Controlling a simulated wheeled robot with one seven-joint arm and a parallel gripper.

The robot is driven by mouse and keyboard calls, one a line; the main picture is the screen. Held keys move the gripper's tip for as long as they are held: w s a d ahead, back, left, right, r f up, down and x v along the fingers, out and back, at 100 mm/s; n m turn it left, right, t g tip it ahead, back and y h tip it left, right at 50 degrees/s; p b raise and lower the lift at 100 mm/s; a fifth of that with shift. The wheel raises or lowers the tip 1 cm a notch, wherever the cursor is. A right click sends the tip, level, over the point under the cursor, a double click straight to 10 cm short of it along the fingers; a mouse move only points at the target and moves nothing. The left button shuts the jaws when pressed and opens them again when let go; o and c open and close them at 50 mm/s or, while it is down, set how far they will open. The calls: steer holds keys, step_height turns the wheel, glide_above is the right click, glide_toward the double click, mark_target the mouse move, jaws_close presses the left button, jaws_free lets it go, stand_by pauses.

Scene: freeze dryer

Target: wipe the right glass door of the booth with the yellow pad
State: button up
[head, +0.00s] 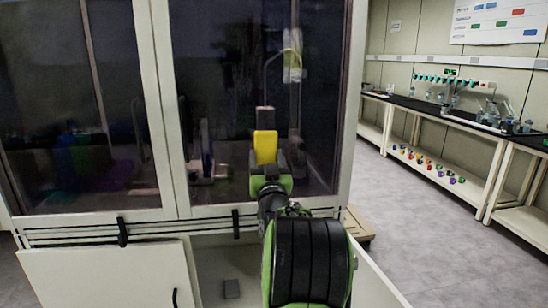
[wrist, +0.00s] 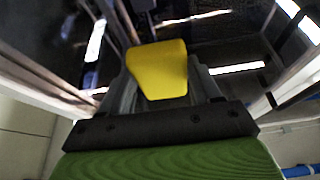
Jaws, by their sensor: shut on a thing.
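The booth's right glass door (head: 225,80) is dark and reflective in a pale frame, and fills the middle of the head view. The yellow pad (head: 265,147) is in front of the door's lower middle part. My gripper (head: 266,165) is shut on the pad, which also shows between the fingers in the wrist view (wrist: 158,68). A reflection of my arm shows in the glass. I cannot tell whether the pad touches the glass. My arm hides part of the door's lower frame.
The left glass door (head: 60,110) is beside it. Lab benches (head: 450,118) with bottles line the right wall; the floor (head: 430,230) between is clear.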

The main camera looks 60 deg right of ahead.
mark_target(295, 146)
steer(key=shift+w+a, duration=0.7)
steer(key=shift+w, duration=0.05)
steer(key=s+d+b, duration=0.4)
steer(key=s+b, duration=0.1)
steer(key=shift+d+r, duration=0.2)
steer(key=shift+d, duration=0.05)
steer(key=shift+s+d, duration=1.2)
steer(key=shift+s, duration=0.1)
steer(key=w+a, duration=0.8)
steer(key=w, duration=0.1)
